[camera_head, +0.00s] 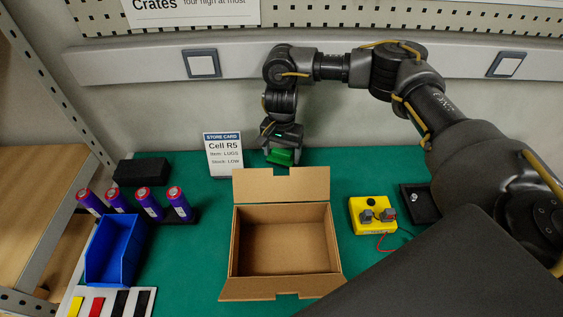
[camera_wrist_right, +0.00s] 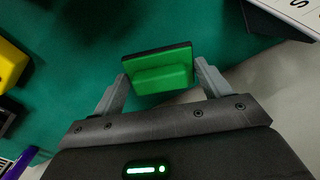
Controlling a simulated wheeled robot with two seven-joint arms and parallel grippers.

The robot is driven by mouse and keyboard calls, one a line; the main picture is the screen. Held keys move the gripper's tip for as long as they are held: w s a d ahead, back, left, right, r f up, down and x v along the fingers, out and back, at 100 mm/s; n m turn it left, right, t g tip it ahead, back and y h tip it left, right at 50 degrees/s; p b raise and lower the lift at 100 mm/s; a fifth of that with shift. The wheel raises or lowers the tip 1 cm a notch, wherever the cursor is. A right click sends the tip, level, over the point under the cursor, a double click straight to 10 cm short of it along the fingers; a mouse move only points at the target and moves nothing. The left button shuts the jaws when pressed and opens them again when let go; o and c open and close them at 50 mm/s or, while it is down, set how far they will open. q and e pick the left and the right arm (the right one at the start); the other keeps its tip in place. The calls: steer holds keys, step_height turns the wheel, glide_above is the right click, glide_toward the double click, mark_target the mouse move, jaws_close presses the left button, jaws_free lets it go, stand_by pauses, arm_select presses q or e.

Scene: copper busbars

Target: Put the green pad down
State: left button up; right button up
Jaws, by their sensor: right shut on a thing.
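The green pad (camera_head: 281,157) is a small bright green block with a dark layer along one edge. My right gripper (camera_head: 283,150) is shut on it. In the right wrist view the pad (camera_wrist_right: 160,72) sits between the two grey fingers of the gripper (camera_wrist_right: 158,82). In the head view the pad is near the back edge of the green mat (camera_head: 200,260), behind the open cardboard box. I cannot tell whether the pad touches the mat. My left gripper is not in view.
An open, empty cardboard box (camera_head: 284,250) stands mid-mat. A store card (camera_head: 222,156) stands left of the gripper. A yellow box with leads (camera_head: 371,215) and a black tray (camera_head: 419,203) are right. A blue bin (camera_head: 113,250), purple cells (camera_head: 149,203) and a black block (camera_head: 141,172) are left.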

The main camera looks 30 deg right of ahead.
mark_target(282, 157)
steer(key=shift+a+f, duration=0.1)
steer(key=shift+f, duration=2)
steer(key=shift+f, duration=0.15)
steer(key=o, duration=1)
steer(key=shift+b, duration=0.3)
step_height(282, 157, up, 12)
steer(key=shift+r+p, duration=0.15)
steer(key=shift+p, duration=0.4)
steer(key=shift+r, duration=0.1)
